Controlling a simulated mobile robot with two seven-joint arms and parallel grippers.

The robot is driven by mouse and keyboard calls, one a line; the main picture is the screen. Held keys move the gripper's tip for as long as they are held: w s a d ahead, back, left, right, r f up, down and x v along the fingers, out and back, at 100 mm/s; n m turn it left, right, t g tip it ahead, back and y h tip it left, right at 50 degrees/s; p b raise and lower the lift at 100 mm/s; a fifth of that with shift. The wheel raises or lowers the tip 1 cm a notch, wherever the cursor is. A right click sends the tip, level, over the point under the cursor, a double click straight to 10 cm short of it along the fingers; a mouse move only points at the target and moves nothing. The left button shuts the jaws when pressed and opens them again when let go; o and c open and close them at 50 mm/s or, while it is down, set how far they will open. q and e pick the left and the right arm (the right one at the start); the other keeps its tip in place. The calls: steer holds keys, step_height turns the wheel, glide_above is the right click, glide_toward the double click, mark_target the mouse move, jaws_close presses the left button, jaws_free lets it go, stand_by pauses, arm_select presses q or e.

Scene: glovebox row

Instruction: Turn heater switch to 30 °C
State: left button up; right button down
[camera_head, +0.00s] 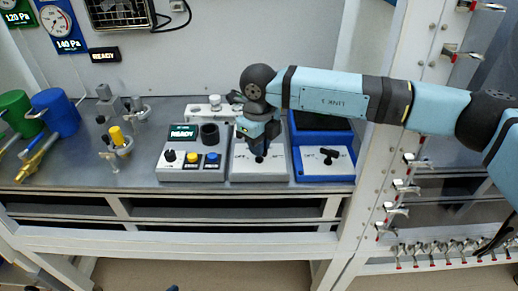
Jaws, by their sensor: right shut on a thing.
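My right arm comes in from the right, and my right gripper (259,153) points down over the middle grey box (274,173). It is shut on a small black knob on the top of that box, which I take to be the heater switch. The fingers hide most of the knob, and I cannot read any temperature marks or which way it is turned. My left gripper is not in view.
Left of the box stands a grey control box (194,174) with a READY display, a black knob and yellow and blue buttons. Right of it is a blue box (325,178) with a black T-shaped handle. Blue and green cylinders (55,112) stand at the left.

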steer(key=c, duration=1.2)
jaws_free()
steer(key=shift+o, duration=0.2)
step_height(320, 180, up, 14)
steer(key=shift+s+f, duration=0.1)
steer(key=shift+f, duration=0.05)
